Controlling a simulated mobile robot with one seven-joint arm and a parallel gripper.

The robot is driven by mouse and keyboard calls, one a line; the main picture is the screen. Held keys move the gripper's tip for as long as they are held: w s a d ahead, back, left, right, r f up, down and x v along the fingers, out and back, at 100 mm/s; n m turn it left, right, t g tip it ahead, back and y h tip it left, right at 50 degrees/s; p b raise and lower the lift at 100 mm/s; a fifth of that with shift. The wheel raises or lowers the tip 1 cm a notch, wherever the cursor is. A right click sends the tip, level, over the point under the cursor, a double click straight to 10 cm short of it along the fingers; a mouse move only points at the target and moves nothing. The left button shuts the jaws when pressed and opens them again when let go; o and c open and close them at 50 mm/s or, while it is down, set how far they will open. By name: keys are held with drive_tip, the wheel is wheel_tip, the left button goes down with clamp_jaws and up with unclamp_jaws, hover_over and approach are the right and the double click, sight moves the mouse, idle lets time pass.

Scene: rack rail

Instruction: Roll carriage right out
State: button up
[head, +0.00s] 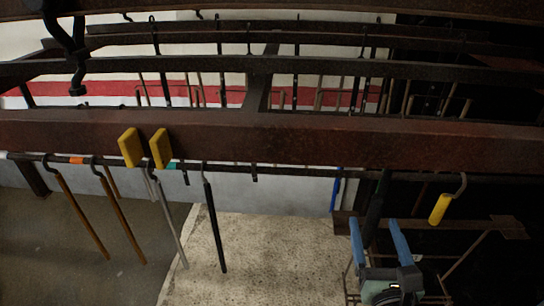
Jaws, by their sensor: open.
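A thin dark rail (290,171) runs across the view below a rusty brown beam (320,135). Several hooked rods hang from it at the left, and a yellow-handled hook (440,208) hangs at the right. A dark green hanging handle (374,208) is near the right part of the rail. My gripper (378,222) is at lower right, its two blue fingers apart and pointing up toward the rail. The dark green handle appears between or just behind the fingertips; I cannot tell if they touch. No part is clearly marked as the carriage.
A blue hanging piece (335,192) is left of my gripper. A brown bracket arm (480,228) is at the right. Dark beams cross above. The speckled floor slab (265,260) below is clear.

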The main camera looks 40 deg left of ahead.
drive_tip(key=shift+x, duration=1.3)
drive_tip(key=shift+c, duration=0.3)
clamp_jaws()
idle(0.5)
